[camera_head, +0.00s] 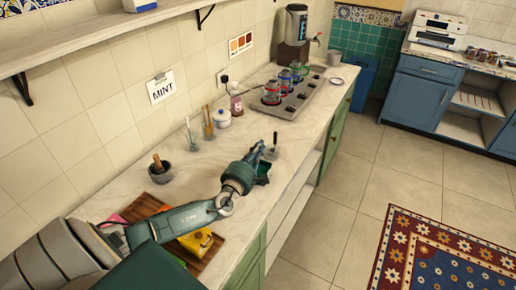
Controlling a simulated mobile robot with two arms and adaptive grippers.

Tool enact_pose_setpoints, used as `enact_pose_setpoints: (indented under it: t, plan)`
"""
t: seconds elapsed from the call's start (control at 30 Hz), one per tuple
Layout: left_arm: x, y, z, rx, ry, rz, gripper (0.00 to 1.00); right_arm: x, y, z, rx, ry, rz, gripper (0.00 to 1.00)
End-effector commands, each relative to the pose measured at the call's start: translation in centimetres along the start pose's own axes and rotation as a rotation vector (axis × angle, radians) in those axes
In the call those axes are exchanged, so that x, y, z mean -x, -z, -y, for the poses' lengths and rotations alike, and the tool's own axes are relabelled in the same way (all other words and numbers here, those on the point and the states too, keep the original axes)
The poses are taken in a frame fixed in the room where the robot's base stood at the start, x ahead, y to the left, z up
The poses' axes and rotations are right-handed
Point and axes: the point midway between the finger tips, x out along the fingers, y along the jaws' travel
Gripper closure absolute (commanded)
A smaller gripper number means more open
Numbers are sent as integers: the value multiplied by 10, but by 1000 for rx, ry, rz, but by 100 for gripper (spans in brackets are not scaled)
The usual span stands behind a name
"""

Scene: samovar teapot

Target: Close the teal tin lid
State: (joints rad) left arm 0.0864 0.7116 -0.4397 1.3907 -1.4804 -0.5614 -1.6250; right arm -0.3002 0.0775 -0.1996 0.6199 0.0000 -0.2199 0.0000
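The teal tin (263,173) is a small dark teal box on the marble counter, near its front edge. It is partly hidden by my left gripper. My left gripper (264,152) reaches in from the left and is right at the tin, over its back left side. Its fingers are small and dark here. I cannot tell whether they touch the tin or how far apart they are. The lid blends with the dark gripper, so its angle is unclear. My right gripper is not in view.
A wooden tray (206,258) with colored items lies under my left arm. A mortar (161,174), a glass with utensils (192,142) and a white jar (222,118) stand along the wall. A stovetop (300,95) with glasses is farther back. The marble between is mostly clear.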

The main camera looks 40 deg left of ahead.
Motion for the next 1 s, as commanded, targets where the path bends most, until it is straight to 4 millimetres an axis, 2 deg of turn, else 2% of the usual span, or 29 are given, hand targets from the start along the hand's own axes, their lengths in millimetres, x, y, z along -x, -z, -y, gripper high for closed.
enact_pose_setpoints:
  t: [0.07, 0.33, 0.47, 0.57, 0.9, 1.0]
  plan:
    - [0, 0, 1, 1, 1, 0, 76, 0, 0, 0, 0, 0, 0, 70]
    - [0, 0, 0, 0, 0, 0, 76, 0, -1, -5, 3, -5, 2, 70]
    - [8, 0, 0, -1, 1, 1, 76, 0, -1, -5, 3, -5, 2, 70]
    - [22, 1, 1, -2, 4, 0, 76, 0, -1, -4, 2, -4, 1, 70]
    - [91, 1, 1, -1, 4, -2, 76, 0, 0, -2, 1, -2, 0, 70]
    - [106, 0, 1, -1, 3, 0, 76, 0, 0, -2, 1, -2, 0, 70]
